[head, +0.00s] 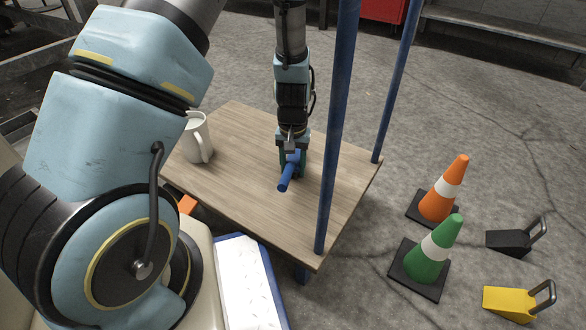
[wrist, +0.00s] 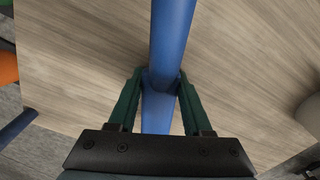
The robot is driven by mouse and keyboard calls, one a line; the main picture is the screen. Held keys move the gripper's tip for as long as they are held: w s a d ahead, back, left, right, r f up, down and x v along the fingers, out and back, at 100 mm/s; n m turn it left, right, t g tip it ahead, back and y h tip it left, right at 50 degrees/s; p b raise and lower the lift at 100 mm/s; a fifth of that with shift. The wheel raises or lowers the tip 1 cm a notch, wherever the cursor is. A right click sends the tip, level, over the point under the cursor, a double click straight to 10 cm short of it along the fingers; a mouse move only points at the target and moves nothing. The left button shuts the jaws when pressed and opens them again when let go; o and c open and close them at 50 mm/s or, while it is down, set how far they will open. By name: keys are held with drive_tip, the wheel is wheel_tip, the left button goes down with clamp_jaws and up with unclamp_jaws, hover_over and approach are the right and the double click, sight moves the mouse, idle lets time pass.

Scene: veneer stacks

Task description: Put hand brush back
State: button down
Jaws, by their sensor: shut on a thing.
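The hand brush is a blue piece with a rod-like handle (head: 286,178), at the wooden tabletop in the head view. In the wrist view its blue handle (wrist: 170,45) runs from the top edge down between my fingers. My gripper (head: 292,160) is shut on it, with green fingers on either side, also seen in the wrist view (wrist: 158,82). No bristles can be made out. Whether the brush touches the wooden table (head: 230,180) or hangs just above it, I cannot tell.
A white mug (head: 198,138) stands on the table's left part. Blue posts (head: 338,120) rise at the table's right side. Orange (head: 440,195) and green (head: 430,250) cones, a black block (head: 508,242) and a yellow block (head: 508,302) stand on the floor at right.

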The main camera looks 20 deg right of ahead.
drive_tip(key=shift+c, duration=1.6)
unclamp_jaws()
wheel_tip(320, 180, up, 12)
drive_tip(key=p, duration=0.6)
drive_tip(key=s+a+r+n, duration=0.1)
drive_tip(key=a+r, duration=0.4)
drive_tip(key=a, duration=0.3)
drive_tip(key=s+a+r+n+t, duration=0.1)
drive_tip(key=a+r+n, duration=0.1)
drive_tip(key=a+r, duration=0.3)
drive_tip(key=s+a+r+n, duration=0.1)
drive_tip(key=a+r, duration=0.5)
drive_tip(key=a, duration=0.6)
drive_tip(key=shift+a+n+t, duration=0.3)
drive_tip(key=shift+a, duration=0.1)
